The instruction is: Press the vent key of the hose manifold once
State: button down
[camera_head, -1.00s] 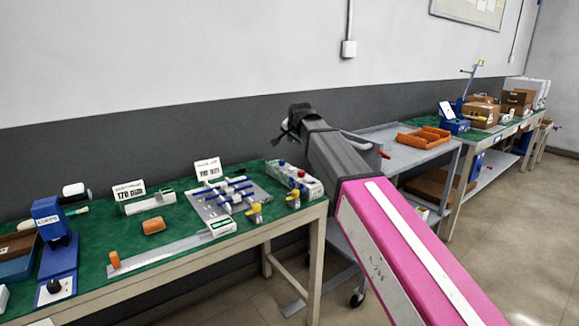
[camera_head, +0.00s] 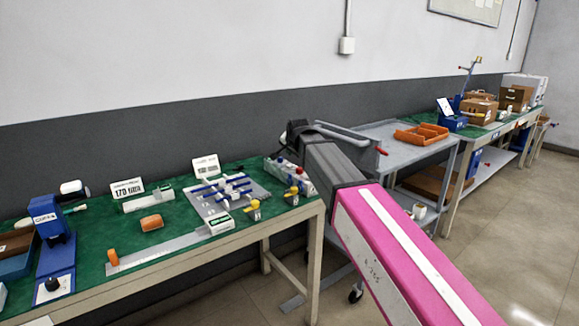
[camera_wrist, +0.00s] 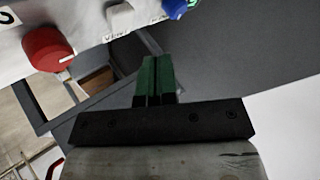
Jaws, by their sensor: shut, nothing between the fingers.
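The hose manifold (camera_head: 309,188) is a pale grey block at the right end of the green-topped bench, partly hidden behind my arm in the head view. In the wrist view the manifold (camera_wrist: 88,18) fills the upper left, with a red knob (camera_wrist: 48,50), a blue knob (camera_wrist: 177,8) and a pale key (camera_wrist: 120,14) between them. Small lettering beside this key looks like "VENT". My gripper (camera_wrist: 157,62) is shut and empty, its green fingertips just below the manifold's edge in the picture. I cannot tell whether they touch it.
The bench (camera_head: 180,262) also holds a plate with blue-and-white valves (camera_head: 228,190), yellow fittings (camera_head: 254,210), a ruler-like rail (camera_head: 165,250) and a blue press (camera_head: 52,245). A grey cart (camera_head: 385,145) with an orange tray (camera_head: 422,134) stands to the right.

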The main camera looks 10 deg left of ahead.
aim_at(291, 165)
jog(key=shift+f, duration=1.1)
jog(key=shift+f, duration=0.1)
dwell(1.2)
jog(key=shift+f, duration=0.3)
jog(key=shift+f, duration=0.45)
dwell(1.0)
jog(key=shift+r, duration=0.85)
jog(key=shift+r, duration=0.15)
jog(key=shift+r, duration=2.4)
